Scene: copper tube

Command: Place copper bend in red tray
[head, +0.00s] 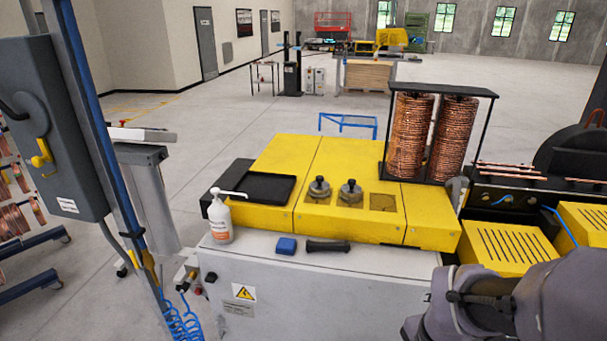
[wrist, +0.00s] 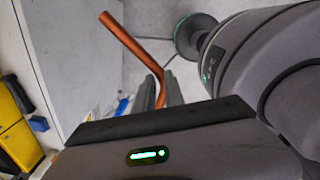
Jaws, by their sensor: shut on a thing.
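The copper bend (wrist: 128,38) is an orange-brown tube with one bend in it. It shows in the wrist view, sticking out past the fingertips to the upper left. My gripper (wrist: 161,92) is shut on it, with one grey finger on each side of the tube. The tube's lower end is partly hidden between the fingers and behind the gripper body. In the head view my arm shows at the lower right, but the gripper and the bend do not. I cannot make out a red tray in either view.
A yellow machine top (head: 325,160) carries a black tray (head: 256,188) and two copper coils (head: 409,135) in a black frame. A white pump bottle (head: 219,217), a blue block (head: 287,245) and a black handle-like item (head: 328,247) stand on the grey cabinet (head: 330,290). Open floor lies beyond.

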